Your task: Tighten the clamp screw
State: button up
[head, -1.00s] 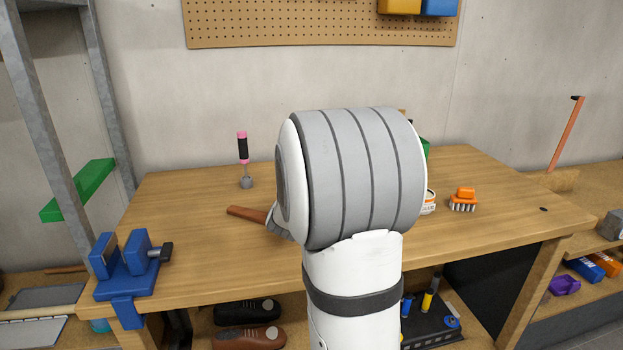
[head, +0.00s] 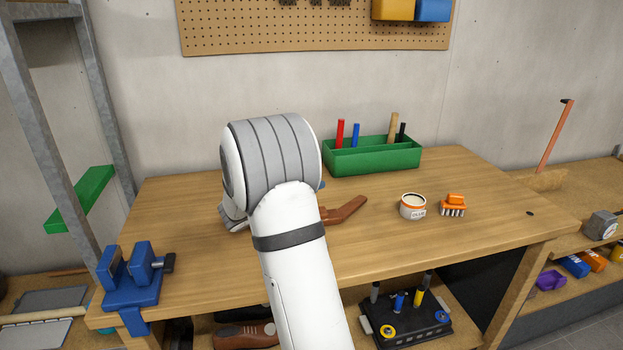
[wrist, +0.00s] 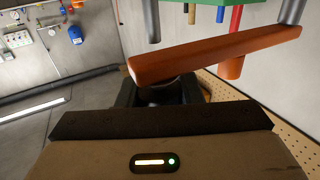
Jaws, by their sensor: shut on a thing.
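The blue clamp (head: 130,287) is fixed at the table's front left corner. Its dark screw end (head: 169,262) points right. My gripper (wrist: 165,92) shows in the wrist view with its dark jaws shut at one end of an orange-brown bar (wrist: 215,52). In the head view my arm hides the jaws, and a brown bent piece (head: 345,211) shows just right of the arm; it looks like the same thing. My gripper is well apart from the clamp, to its right.
A green box (head: 372,160) with several upright sticks stands at the back. A white tub (head: 412,207) and an orange brush (head: 454,205) are at the right. The table between my arm and the clamp is clear. A grey metal frame (head: 48,130) rises at the left.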

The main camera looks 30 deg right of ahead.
jog(key=shift+s+m+g, duration=0.1)
jog(key=shift+m+g, duration=0.2)
jog(key=shift+g, duration=0.2)
jog(key=o, duration=1)
jog(key=shift+c, duration=0.2)
jog(key=shift+a, duration=0.25)
jog(key=a, duration=0.7)
jog(key=shift+s+a, duration=0.15)
jog(key=shift+s, duration=0.05)
